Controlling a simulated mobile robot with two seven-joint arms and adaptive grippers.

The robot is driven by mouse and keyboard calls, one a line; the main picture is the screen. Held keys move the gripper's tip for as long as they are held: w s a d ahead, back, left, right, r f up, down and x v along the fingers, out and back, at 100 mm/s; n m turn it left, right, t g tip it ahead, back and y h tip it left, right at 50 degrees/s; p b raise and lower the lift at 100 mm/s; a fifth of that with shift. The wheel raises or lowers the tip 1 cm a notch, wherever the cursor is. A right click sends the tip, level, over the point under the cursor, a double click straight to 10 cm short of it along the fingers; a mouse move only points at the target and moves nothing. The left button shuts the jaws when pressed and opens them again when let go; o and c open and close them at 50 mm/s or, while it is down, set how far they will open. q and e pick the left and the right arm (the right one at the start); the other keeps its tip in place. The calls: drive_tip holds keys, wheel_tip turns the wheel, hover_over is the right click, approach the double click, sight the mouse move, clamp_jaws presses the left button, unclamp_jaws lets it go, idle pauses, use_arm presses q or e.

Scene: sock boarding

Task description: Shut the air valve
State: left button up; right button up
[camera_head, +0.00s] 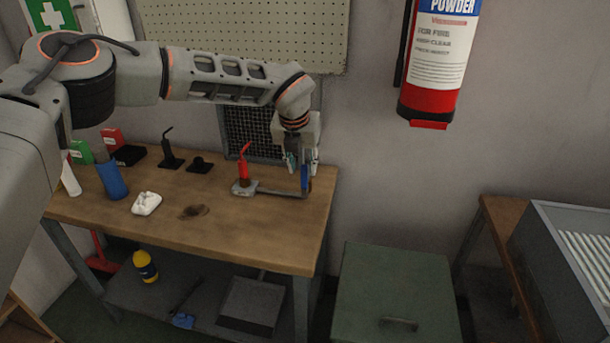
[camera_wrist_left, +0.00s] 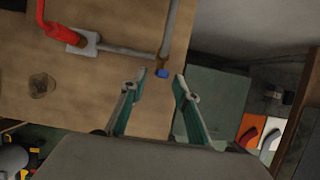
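A grey pipe fitting (camera_head: 283,193) lies at the right end of the wooden bench. A red upright handle (camera_head: 244,166) stands at its left end, and a blue upright piece (camera_head: 305,177) at its right end. No label shows which is the air valve's lever. In the left wrist view the red handle (camera_wrist_left: 58,30) is at upper left and the blue piece (camera_wrist_left: 162,73) is just beyond the fingertips. My left gripper (camera_head: 302,163) points down near the blue piece. Its teal fingers (camera_wrist_left: 159,84) are apart with nothing gripped. My right gripper is not seen.
On the bench (camera_head: 270,235) to the left are a white object (camera_head: 146,203), a blue object (camera_head: 112,180) and black stands (camera_head: 171,155). A mesh panel (camera_head: 250,130) is behind the fitting. A green cabinet (camera_head: 395,290) stands to the right of the bench.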

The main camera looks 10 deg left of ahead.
sight(304, 171)
use_arm(q)
drive_tip(key=shift+x, duration=2.4)
drive_tip(key=shift+d, duration=0.1)
clamp_jaws()
